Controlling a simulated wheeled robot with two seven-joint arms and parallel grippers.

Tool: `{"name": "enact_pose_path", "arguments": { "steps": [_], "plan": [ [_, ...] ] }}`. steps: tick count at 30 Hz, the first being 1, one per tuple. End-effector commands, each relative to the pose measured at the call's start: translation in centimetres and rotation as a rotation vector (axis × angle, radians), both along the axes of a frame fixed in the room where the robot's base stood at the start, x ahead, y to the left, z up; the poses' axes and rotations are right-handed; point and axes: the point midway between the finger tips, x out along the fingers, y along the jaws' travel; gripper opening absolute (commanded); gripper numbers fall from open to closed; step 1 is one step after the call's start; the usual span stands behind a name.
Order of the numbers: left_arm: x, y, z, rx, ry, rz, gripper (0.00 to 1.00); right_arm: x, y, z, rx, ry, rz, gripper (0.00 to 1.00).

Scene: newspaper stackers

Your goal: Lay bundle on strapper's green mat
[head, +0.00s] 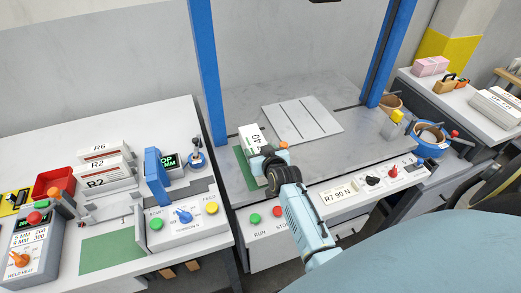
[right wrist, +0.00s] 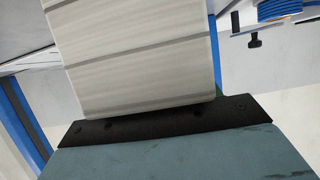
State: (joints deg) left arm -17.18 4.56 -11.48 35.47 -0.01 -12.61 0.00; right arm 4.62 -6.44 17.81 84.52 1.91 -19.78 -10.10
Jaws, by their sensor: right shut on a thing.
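The bundle (head: 251,139), a white block with a "40" label, is held by my right gripper (head: 265,160) over the green mat (head: 243,170) on the blue-framed machine. The mat shows along the bundle's left side and near my gripper. I cannot tell whether the bundle touches the mat. In the right wrist view the bundle's layered pale side (right wrist: 140,60) rises from behind my black gripper part (right wrist: 155,127), and its far end is cut off. My left gripper is not in view.
The blue posts (head: 206,70) flank the machine. A slotted grey plate (head: 302,119) lies right of the bundle. Green and red buttons (head: 277,211) and a dial panel (head: 372,181) line the front. The left bench holds another green mat (head: 112,250) and stacks marked R6 and R2.

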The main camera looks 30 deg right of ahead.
Motion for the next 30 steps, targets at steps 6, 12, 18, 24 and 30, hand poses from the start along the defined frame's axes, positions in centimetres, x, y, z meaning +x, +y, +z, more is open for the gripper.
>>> {"name": "enact_pose_path", "arguments": {
  "steps": [6, 12, 18, 24, 30],
  "plan": [
    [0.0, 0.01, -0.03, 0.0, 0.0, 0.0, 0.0, 0.24, -0.07, 0.41, -0.003, -0.013, -0.001, 0.0],
    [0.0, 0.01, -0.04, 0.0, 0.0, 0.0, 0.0, 0.23, -0.07, 0.4, -0.003, -0.013, -0.001, 0.0],
    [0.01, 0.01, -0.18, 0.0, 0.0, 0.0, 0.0, 0.23, -0.07, 0.19, -0.003, -0.012, -0.001, 0.0],
    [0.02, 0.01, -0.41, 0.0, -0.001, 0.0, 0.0, 0.24, -0.07, -0.17, -0.003, -0.013, -0.001, 0.0],
    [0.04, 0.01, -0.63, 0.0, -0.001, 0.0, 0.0, 0.23, -0.07, -0.51, -0.003, -0.013, -0.001, 0.0]
  ]
}}
